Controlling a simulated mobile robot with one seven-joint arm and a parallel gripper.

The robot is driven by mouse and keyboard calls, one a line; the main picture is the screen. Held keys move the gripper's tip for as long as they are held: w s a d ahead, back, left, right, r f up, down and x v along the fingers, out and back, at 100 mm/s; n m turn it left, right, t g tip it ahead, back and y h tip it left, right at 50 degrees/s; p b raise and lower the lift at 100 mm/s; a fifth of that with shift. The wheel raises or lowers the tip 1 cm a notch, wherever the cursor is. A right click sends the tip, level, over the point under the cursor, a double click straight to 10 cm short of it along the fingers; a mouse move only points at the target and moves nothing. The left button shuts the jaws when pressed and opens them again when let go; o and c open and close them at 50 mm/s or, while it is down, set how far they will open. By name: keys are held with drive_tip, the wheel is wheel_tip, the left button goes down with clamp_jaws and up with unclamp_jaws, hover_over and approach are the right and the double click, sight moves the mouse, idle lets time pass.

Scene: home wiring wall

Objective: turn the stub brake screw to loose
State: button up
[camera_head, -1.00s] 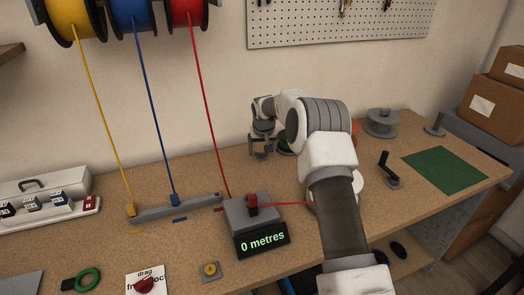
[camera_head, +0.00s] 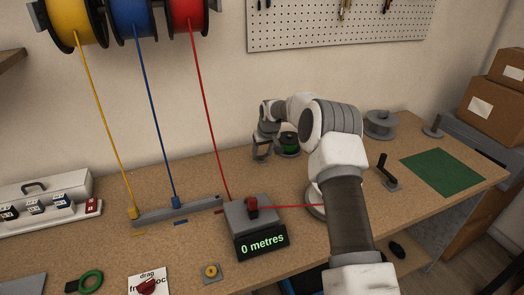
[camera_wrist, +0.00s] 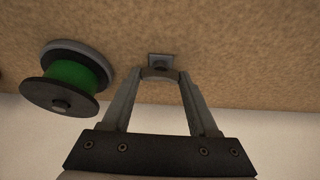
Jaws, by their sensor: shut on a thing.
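The stub brake screw (camera_wrist: 161,69) is a small grey knob on a square grey plate, seen at the top middle of the wrist view. My gripper (camera_wrist: 160,75) has its two fingertips closed on either side of it. In the head view my gripper (camera_head: 261,157) points down at the back of the bench, just left of the green spool (camera_head: 289,143). The screw itself is hidden there by the fingers. The green spool (camera_wrist: 72,76) stands to the left of the screw in the wrist view, apart from my fingers.
A grey box with a "0 metres" display (camera_head: 262,242) stands in front, with a red wire running right from it. A crank handle (camera_head: 387,172), an empty grey spool (camera_head: 380,124) and a green mat (camera_head: 443,171) lie to the right.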

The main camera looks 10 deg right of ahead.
idle(0.3)
drive_tip(key=o, duration=1.4)
drive_tip(key=p+v, duration=0.2)
drive_tip(key=v, duration=1.5)
drive_tip(key=shift+s+r, duration=0.1)
drive_tip(key=shift+r, duration=0.1)
drive_tip(key=shift+r, duration=0.1)
